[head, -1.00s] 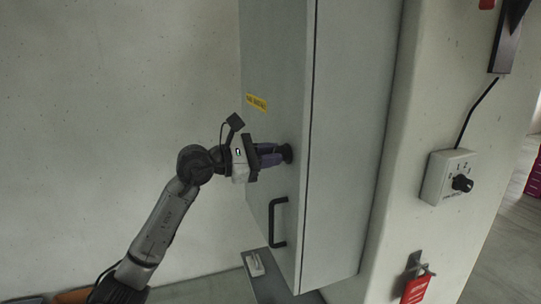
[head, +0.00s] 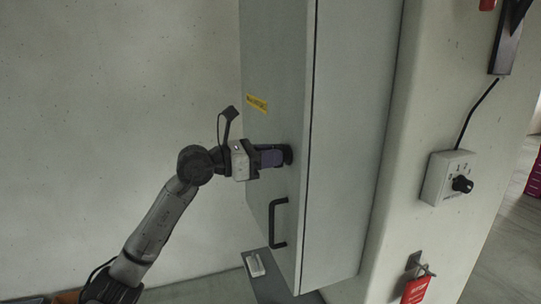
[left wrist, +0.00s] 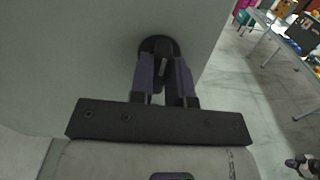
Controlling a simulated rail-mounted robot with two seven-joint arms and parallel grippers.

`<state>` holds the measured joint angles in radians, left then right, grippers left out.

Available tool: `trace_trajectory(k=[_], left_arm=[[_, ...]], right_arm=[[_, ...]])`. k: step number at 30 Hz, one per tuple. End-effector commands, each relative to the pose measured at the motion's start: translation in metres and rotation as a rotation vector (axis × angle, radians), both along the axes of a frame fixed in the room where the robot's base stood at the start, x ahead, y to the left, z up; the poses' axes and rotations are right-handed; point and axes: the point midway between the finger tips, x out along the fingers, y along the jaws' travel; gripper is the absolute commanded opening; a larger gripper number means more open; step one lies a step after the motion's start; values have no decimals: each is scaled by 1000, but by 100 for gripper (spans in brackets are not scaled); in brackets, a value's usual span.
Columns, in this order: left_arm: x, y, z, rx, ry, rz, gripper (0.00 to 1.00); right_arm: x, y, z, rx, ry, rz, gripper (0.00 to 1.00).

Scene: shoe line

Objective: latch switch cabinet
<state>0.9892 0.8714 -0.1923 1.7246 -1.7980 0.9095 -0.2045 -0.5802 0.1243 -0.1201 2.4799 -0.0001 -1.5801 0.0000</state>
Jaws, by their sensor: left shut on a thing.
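The switch cabinet (head: 345,130) is a tall grey-green box on the wall, its door (head: 284,70) facing left and flush with the body as far as I can see. A yellow label (head: 257,102) and a black bar handle (head: 278,222) are on the door. A round black latch knob (head: 288,154) sits between them. My left gripper (head: 282,156) is shut on the knob from the left. In the left wrist view, its two purple-grey fingers (left wrist: 165,78) close around the grip of the knob (left wrist: 160,46). My right gripper is not in view.
A white box with a black rotary knob (head: 449,178) is on the wall to the right. A red tag (head: 416,288) hangs below it. A small white switch (head: 254,265) is below the cabinet. The wall left of my arm is bare.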

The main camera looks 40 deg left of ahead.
Motion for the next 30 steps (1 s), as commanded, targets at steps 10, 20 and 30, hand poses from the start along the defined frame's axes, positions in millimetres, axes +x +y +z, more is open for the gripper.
trace_trajectory(k=[10,20,30], left_arm=[[0,1,0,-91,54,1,0],[0,1,0,-104,62,0,0],[0,1,0,-103,61,0,35]], right_arm=[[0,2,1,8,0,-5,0],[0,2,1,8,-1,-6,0],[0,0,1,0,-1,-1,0]])
